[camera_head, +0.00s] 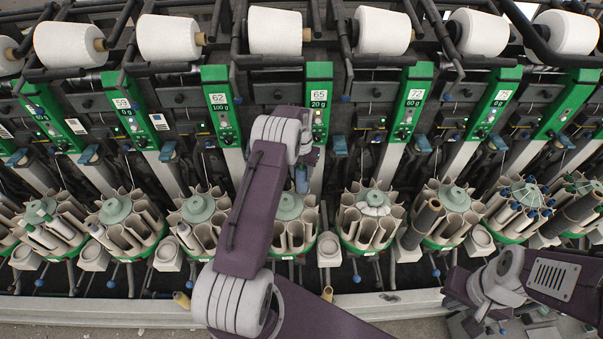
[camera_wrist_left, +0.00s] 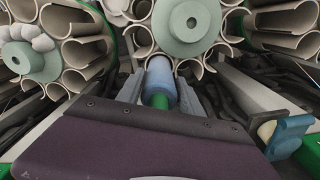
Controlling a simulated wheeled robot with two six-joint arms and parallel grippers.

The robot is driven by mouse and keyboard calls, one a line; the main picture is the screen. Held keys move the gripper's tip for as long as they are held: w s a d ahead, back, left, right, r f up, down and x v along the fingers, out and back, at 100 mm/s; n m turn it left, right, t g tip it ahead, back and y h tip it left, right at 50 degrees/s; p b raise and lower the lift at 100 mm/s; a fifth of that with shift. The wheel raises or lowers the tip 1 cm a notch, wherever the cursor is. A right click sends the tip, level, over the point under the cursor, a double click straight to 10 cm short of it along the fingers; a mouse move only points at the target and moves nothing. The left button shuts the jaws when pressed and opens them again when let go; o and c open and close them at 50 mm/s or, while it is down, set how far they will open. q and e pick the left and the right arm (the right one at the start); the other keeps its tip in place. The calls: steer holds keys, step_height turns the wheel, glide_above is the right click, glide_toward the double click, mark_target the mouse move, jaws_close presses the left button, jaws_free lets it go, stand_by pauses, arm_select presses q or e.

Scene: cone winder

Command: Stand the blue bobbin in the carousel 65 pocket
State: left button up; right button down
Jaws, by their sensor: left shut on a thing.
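The blue bobbin (camera_head: 301,178) is a slim blue cylinder with a green end. In the left wrist view the bobbin (camera_wrist_left: 159,76) is between the two grey fingers of my left gripper (camera_wrist_left: 162,98), which is shut on it. In the head view my left gripper (camera_head: 303,160) is below the label 65, partly hidden by its wrist. The bobbin hangs roughly upright over the back of the carousel under that label (camera_head: 289,207). In the wrist view its far end is beside the open cream pockets (camera_wrist_left: 140,38) around the green hub (camera_wrist_left: 187,27); whether it is inside one cannot be told.
Large white cones (camera_head: 275,31) line the top. My right gripper (camera_head: 478,322) is low at the right, its fingers unclear.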

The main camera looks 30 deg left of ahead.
mark_target(301, 186)
arm_select(q)
steer(key=shift+f, duration=0.1)
steer(key=shift+f+b, duration=1.55)
steer(key=shift+f, duration=0.6)
steer(key=shift+f+b, duration=0.9)
steer(key=shift+f, duration=0.25)
steer(key=o, duration=1.3)
step_height(301, 186, up, 9)
steer(key=shift+r+b, duration=0.1)
steer(key=shift+b, duration=0.65)
